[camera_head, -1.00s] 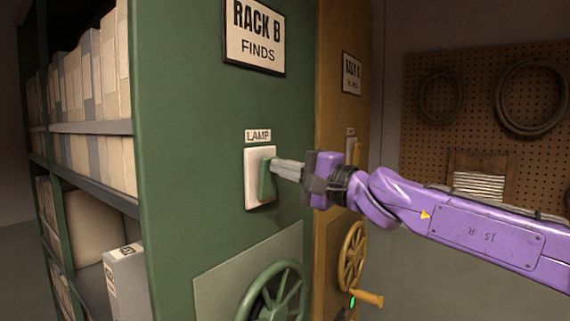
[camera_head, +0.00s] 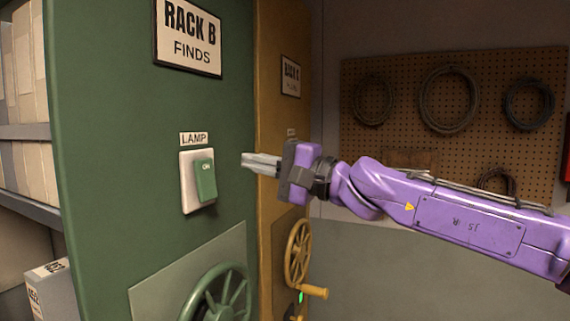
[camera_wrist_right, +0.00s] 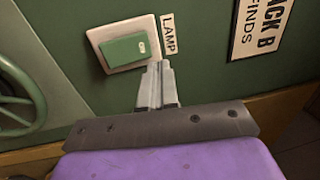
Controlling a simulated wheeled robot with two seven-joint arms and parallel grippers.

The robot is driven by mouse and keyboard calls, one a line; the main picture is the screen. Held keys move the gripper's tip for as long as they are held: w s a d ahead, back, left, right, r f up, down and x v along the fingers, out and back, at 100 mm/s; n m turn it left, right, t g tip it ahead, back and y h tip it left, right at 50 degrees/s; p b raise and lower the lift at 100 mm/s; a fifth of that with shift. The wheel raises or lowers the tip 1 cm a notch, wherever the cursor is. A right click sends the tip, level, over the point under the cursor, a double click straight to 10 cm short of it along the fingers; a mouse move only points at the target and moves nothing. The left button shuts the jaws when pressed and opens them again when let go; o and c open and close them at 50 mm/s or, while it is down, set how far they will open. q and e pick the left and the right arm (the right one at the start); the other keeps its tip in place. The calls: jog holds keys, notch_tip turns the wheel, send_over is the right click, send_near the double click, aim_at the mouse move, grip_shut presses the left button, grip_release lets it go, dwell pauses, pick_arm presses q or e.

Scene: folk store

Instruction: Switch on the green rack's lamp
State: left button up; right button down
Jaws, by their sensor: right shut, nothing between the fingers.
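The green rack (camera_head: 110,130) carries a "RACK B FINDS" sign (camera_head: 188,38). Below it is a "LAMP" label (camera_head: 193,138) over a white switch plate (camera_head: 186,190) with a green rocker (camera_head: 205,181). The rocker is marked "ON" near its top and is tilted in the plate. My right gripper (camera_head: 245,160) is shut and empty, to the right of the rocker and apart from it. My left gripper is not in view.
A green handwheel (camera_head: 222,295) is below the switch. A yellow rack (camera_head: 278,150) with its own yellow handwheel (camera_head: 299,252) stands behind, to the right. A pegboard (camera_head: 400,85) with coiled cables hangs on the back wall. Shelves with files are on the left.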

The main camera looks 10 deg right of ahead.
jog(key=s+d, duration=0.2)
jog(key=d, duration=0.2)
jog(key=shift+s+d+r, duration=0.3)
jog(key=shift+s, duration=0.1)
